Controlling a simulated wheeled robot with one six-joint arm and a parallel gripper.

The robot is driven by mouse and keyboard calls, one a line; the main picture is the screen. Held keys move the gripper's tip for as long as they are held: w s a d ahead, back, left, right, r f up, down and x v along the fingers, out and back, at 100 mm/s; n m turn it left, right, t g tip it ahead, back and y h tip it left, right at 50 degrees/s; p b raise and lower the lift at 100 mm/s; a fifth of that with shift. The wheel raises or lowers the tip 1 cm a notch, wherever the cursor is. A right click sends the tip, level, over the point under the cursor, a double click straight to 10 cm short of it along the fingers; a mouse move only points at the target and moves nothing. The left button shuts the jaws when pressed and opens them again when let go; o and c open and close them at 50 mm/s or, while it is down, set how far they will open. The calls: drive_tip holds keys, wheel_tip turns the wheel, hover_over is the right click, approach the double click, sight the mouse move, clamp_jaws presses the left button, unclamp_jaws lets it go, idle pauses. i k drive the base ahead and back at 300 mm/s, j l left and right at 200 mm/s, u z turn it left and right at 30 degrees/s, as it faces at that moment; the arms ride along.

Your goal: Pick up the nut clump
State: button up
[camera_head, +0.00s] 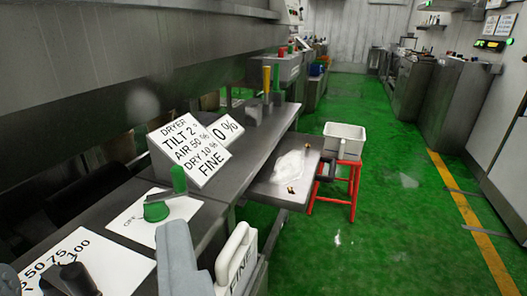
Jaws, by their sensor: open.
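No nut clump can be made out with certainty. Two small gold-brown bits lie on the grey steel shelf (273,196), one near its front edge (290,189) and one at its back right (307,151). They are too small to tell what they are. A white, crumpled-looking patch (288,166) lies on the shelf between them. My gripper's fingers cannot be picked out. A blue-grey rounded piece (178,262) stands at the bottom edge, and I cannot tell whether it is part of me. The shelf is some way ahead, right of a long steel bench.
A white bin (344,139) sits on a red stool (338,187) beside the shelf. The bench holds a dryer sign (189,150) and a green knob (156,209). A white piece marked FINE (236,262) is close in front. The green floor (400,220) at right is open.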

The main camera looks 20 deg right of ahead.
sight(290, 189)
drive_tip(key=z, duration=1)
